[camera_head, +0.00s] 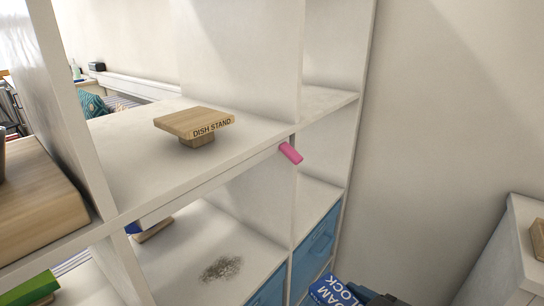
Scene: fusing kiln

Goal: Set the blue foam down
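The blue foam (331,291) is a block with white lettering, at the bottom edge of the camera_head view, right of centre. It is tilted and partly cut off by the frame. My gripper (366,295) is the dark shape against its right side; it appears shut on the block, holding it in front of the shelving. The fingertips are mostly hidden.
A wooden dish stand (195,123) stands on the upper shelf (125,165). A pink piece (290,153) sticks out at the shelf's front edge. The lower shelf has a dark smudge (221,268). Blue bins (320,248) fill lower compartments. A white cabinet (505,255) stands right.

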